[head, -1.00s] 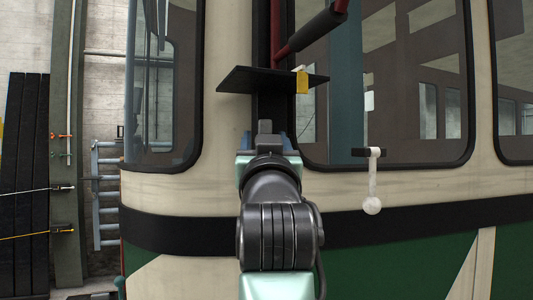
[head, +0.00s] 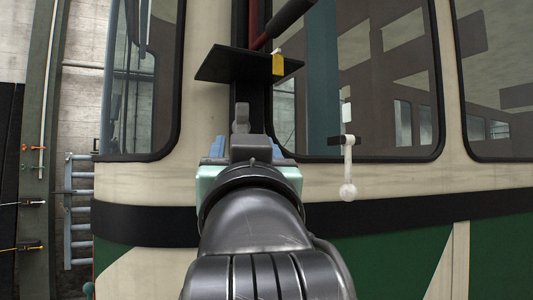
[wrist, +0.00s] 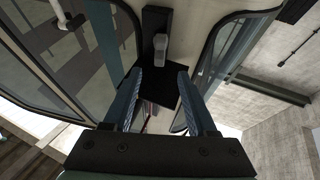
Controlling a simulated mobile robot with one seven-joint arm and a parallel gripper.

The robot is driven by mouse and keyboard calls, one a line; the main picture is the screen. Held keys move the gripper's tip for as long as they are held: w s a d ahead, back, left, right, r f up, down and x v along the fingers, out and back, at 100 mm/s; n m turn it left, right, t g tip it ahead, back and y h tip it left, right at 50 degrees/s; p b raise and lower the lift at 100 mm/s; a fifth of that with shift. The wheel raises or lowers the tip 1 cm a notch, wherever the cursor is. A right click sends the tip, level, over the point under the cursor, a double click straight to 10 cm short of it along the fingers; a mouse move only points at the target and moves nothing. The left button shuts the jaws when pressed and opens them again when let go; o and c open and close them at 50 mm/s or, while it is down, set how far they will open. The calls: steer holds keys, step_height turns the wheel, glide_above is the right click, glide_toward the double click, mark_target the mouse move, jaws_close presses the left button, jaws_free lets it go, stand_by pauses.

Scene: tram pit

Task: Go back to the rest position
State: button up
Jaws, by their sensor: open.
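My gripper (head: 247,148) is in the lower middle of the head view, in front of the tram's dark upright strip. In the wrist view its two blue fingers (wrist: 158,80) stand wide apart with nothing held between them. A grey lever (wrist: 160,45) on a black plate lies beyond the fingertips there, apart from them. In the head view a grey upright piece (head: 241,118), probably the same lever, shows just above my gripper. My own arm covers what lies below.
The cream and green tram side (head: 400,184) fills the front. A black shelf (head: 222,66) with a yellow tag (head: 278,64) juts out above my gripper. A white crank handle (head: 348,168) sticks out to the right. A blue-grey ladder-like rack (head: 80,210) stands at left.

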stand_by(0.3)
steer(key=s+d+f+m+t+h, duration=0.1)
steer(key=s+d+t+h, duration=0.1)
steer(key=s, duration=0.4)
steer(key=s+d+f+m+t+h, duration=0.1)
steer(key=s+d+f+t+h, duration=0.1)
steer(key=s, duration=0.4)
steer(key=shift+s+d+t, duration=0.35)
steer(key=shift+d+t, duration=0.35)
steer(key=shift+d, duration=0.15)
steer(key=shift+f, duration=0.1)
